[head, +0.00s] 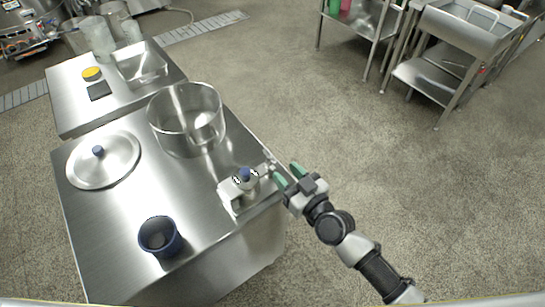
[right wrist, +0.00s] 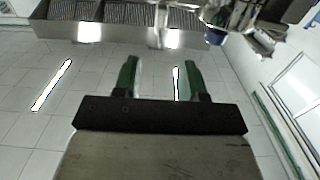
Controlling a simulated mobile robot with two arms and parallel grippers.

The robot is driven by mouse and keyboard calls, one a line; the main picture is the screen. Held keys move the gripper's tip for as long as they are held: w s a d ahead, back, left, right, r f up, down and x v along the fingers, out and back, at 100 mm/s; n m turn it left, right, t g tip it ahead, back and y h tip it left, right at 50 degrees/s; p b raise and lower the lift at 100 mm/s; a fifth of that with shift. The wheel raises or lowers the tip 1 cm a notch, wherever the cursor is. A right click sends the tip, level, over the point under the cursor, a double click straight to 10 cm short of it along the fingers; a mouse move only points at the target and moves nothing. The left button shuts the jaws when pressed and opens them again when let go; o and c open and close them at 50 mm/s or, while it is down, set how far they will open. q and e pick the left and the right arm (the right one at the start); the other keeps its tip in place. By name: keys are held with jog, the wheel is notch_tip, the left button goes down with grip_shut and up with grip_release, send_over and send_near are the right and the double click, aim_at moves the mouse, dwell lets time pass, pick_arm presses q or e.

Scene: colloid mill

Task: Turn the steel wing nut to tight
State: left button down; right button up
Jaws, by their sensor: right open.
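A steel clamp-like fitting (head: 240,186) with a blue knob (head: 245,174) sits at the right edge of the steel table. A small steel part that looks like the wing nut (head: 267,166) sticks out on its right side; its wings are too small to make out clearly. My right gripper (head: 284,169) is just right of it, with green fingers apart and nothing between them. In the right wrist view the open fingers (right wrist: 160,75) show, and shiny steel parts (right wrist: 258,38) are at the upper right, outside the fingers. My left gripper is out of view.
Steel carts (head: 440,78) stand at the back right. The floor right of the table is clear.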

aim_at(274, 160)
jog(key=x, duration=0.4)
jog(key=shift+w, duration=0.25)
jog(key=shift+w+a, duration=0.45)
jog(key=shift+w, duration=0.05)
